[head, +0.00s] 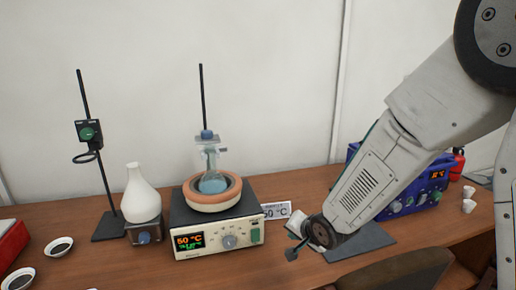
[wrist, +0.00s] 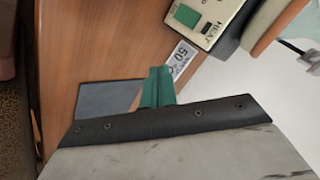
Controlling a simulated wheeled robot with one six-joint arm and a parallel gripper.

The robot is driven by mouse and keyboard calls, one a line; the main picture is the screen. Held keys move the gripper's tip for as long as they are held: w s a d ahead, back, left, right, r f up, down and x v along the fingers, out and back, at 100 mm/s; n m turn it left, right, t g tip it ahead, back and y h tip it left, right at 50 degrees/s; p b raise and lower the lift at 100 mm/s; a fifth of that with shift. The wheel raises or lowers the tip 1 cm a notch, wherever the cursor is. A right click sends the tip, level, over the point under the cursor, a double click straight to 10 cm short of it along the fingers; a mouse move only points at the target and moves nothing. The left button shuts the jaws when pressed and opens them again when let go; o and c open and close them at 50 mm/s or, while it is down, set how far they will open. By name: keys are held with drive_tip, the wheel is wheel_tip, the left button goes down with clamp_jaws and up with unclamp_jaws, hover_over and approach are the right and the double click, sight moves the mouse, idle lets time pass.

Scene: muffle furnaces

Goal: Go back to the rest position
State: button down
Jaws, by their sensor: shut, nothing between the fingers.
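My gripper (wrist: 160,72) shows in the wrist view as teal fingers, closed together with nothing between them. It is over the wooden bench (wrist: 95,45), beside a grey mat (wrist: 105,97). In the head view my arm comes in from the right and its end hangs in front of the bench's middle right. A hotplate (head: 215,240) with a lit display stands left of the arm's end. It carries a round heating bowl with a flask (head: 211,165) in it. A white "50 °C" card (head: 276,211) stands at the hotplate's right side.
A blue device (head: 432,190) stands behind my arm, partly hidden. A thin stand (head: 108,222), a white vase-shaped vessel (head: 140,190) and small dishes (head: 57,247) are on the left. A chair back (head: 400,273) is at the front right. A red container (head: 459,160) stands far right.

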drive_tip(key=s+d+r+n+g+h, duration=0.3)
drive_tip(key=s+d+r+h, duration=0.1)
drive_tip(key=s+d+r, duration=0.8)
drive_tip(key=s+d+r+n+g, duration=0.1)
drive_tip(key=s+d+r+g, duration=0.1)
drive_tip(key=s, duration=0.8)
drive_tip(key=s+d+r+n+g, duration=0.2)
drive_tip(key=s+r, duration=0.2)
drive_tip(key=s, duration=0.6)
drive_tip(key=shift+s+d+r, duration=0.15)
drive_tip(key=shift+s+r, duration=0.05)
drive_tip(key=shift+s, duration=0.05)
